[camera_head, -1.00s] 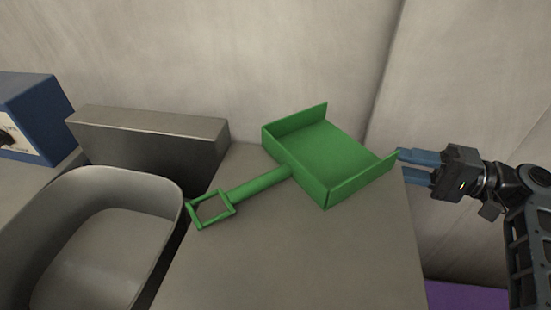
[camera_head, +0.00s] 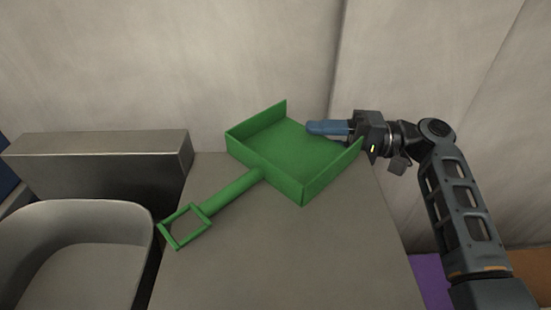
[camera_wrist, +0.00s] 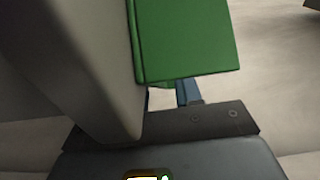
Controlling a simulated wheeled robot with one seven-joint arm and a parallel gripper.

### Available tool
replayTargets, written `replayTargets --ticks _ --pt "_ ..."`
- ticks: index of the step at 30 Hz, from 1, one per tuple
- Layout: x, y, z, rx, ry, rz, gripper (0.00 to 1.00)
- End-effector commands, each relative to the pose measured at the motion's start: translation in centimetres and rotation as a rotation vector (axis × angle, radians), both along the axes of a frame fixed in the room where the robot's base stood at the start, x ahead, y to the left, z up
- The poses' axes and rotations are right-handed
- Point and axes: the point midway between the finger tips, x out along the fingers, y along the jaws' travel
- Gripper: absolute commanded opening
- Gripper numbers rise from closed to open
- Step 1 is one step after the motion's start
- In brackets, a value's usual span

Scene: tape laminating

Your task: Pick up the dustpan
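The green dustpan (camera_head: 290,150) lies on the grey table top in the head view. Its pan is toward the back and right, and its handle (camera_head: 232,192) points to the front left, ending in a square loop (camera_head: 186,226). My gripper (camera_head: 322,132) has blue fingers and is at the pan's right end, pointing left. The upper finger shows over the pan area; the lower finger is mostly hidden by the pan's side wall. The fingers appear apart, and I cannot tell whether they touch the pan. In the wrist view, the green pan (camera_wrist: 188,38) covers the finger ends.
The grey table (camera_head: 290,255) is clear in front of the dustpan. A grey basin (camera_head: 75,240) and a grey block (camera_head: 100,160) stand on the left. A pale wall (camera_head: 180,60) rises close behind the pan and my gripper.

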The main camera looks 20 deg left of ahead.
Motion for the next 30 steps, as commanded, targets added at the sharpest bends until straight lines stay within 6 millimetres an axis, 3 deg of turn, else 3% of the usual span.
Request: replayTargets --ticks 8,19,30 --pt "-0.06 0.37 0.01 0.0 0.0 -0.001 0.34" --pt "-0.05 0.34 0.0 0.0 0.0 -0.001 0.0" --pt "-0.05 0.32 0.0 0.0 0.0 -0.002 0.0"
